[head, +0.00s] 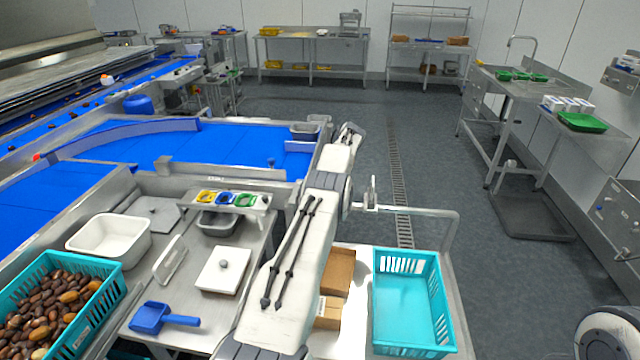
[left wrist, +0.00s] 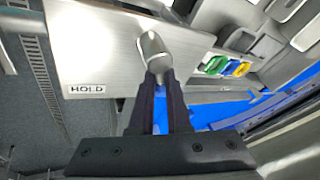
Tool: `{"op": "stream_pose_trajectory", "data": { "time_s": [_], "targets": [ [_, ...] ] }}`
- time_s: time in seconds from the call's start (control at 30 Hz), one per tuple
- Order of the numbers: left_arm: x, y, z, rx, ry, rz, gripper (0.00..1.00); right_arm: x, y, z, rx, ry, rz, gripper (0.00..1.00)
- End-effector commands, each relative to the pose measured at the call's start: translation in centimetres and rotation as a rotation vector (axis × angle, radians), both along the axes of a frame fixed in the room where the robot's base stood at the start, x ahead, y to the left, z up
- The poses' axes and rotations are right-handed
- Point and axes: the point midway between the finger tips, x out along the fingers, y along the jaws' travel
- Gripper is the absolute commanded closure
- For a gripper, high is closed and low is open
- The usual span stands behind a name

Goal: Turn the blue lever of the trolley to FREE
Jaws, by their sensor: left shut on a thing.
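My left arm reaches away across the head view, and its gripper (head: 350,130) is at the far end, small and partly hidden. In the left wrist view, the dark fingers of my left gripper (left wrist: 160,85) are shut on a rounded silver knob (left wrist: 152,48). The knob stands against a brushed metal plate (left wrist: 100,45). A HOLD label (left wrist: 87,89) is at the plate's lower left edge. I see no FREE label and no blue on the knob. The blue lever cannot be told apart in the head view. My right gripper is out of view.
A teal crate (head: 372,260) stands right of my left arm beside a cardboard box (head: 337,270). A bent metal rail (head: 430,211) rises behind it. A blue conveyor belt (head: 240,147) lies left of the gripper. The floor (head: 440,130) to the right is clear.

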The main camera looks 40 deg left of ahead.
Motion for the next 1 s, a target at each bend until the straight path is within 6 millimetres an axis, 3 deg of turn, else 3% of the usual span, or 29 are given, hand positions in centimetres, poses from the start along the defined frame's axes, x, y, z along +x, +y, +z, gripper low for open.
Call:
{"op": "stream_pose_trajectory", "data": {
  "time_s": [0.33,0.37,0.4,0.43,0.8,1.0],
  "targets": [
    [-0.1,0.1,0.0,0.001,0.002,0.002,1.00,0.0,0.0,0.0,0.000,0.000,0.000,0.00],
    [-0.1,0.1,0.0,0.001,0.002,0.002,0.78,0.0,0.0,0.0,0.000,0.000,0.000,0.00],
    [-0.1,0.1,0.0,0.001,0.002,0.002,0.62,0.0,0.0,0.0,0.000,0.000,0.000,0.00],
    [-0.1,0.1,0.0,0.001,0.002,0.002,0.55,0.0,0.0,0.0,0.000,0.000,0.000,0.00],
    [0.0,-0.1,0.1,0.000,0.000,0.000,0.55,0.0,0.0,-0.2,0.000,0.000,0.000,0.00],
    [0.2,-1.0,1.6,0.001,-0.002,-0.001,0.55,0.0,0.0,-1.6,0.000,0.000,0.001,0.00]
  ]
}}
